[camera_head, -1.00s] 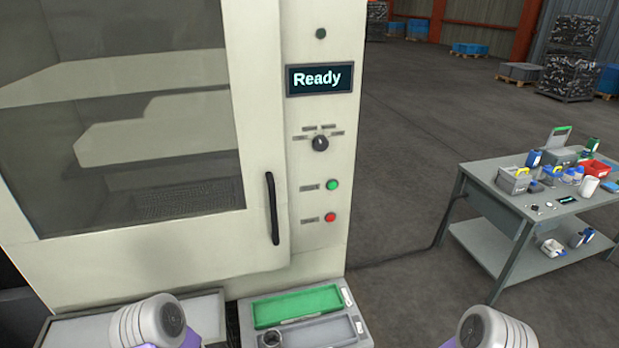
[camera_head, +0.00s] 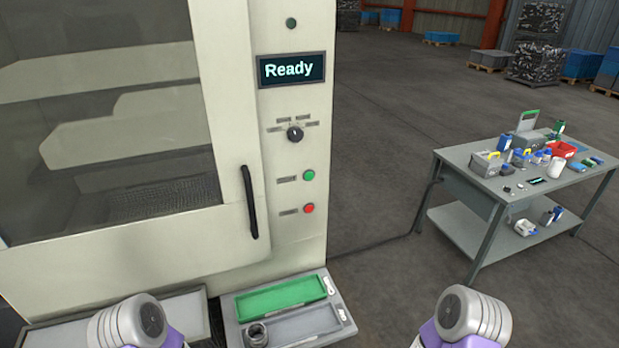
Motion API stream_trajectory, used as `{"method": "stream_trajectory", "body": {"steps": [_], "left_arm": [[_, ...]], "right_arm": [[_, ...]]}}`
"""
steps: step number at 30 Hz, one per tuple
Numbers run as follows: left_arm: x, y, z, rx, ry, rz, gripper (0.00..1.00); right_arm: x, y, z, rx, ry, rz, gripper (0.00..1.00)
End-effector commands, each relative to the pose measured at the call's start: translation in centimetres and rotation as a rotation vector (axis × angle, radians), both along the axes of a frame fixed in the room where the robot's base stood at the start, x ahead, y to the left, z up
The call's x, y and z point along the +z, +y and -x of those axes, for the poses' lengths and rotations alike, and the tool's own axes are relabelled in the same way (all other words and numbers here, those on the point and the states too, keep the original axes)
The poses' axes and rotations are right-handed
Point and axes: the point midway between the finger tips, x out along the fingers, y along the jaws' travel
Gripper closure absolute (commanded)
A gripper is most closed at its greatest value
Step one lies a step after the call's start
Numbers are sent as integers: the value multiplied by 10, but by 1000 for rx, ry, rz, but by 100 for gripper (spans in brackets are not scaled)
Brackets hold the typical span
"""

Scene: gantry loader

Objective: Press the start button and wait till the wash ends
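The washing machine (camera_head: 120,250) stands at the left with its windowed door shut and a black vertical handle (camera_head: 249,202). Its display (camera_head: 291,69) reads "Ready". On the panel below are a rotary selector (camera_head: 295,134), a green button (camera_head: 309,175) and a red button (camera_head: 309,208) under it. The small labels are too small to read. A dark round lamp (camera_head: 291,23) sits above the display. Parts of my two arms show at the bottom edge, left and right of the tray. Both grippers are out of the picture.
A grey tray (camera_head: 232,325) in front of the machine has a green section (camera_head: 283,298) and a grey section with a dark ring-shaped part (camera_head: 257,334). A grey table (camera_head: 455,158) with bottles and boxes stands at the right. Open floor (camera_head: 385,110) lies between; a cable crosses it.

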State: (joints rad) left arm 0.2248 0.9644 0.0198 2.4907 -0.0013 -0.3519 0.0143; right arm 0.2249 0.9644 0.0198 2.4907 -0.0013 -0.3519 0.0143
Motion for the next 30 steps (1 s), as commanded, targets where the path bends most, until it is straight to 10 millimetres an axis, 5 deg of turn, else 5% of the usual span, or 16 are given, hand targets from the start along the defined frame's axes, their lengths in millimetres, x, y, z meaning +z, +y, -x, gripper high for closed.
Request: {"method": "stream_trajectory", "body": {"steps": [5,30], "left_arm": [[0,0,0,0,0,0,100],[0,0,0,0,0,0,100]], "right_arm": [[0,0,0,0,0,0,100],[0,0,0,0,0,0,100]]}}
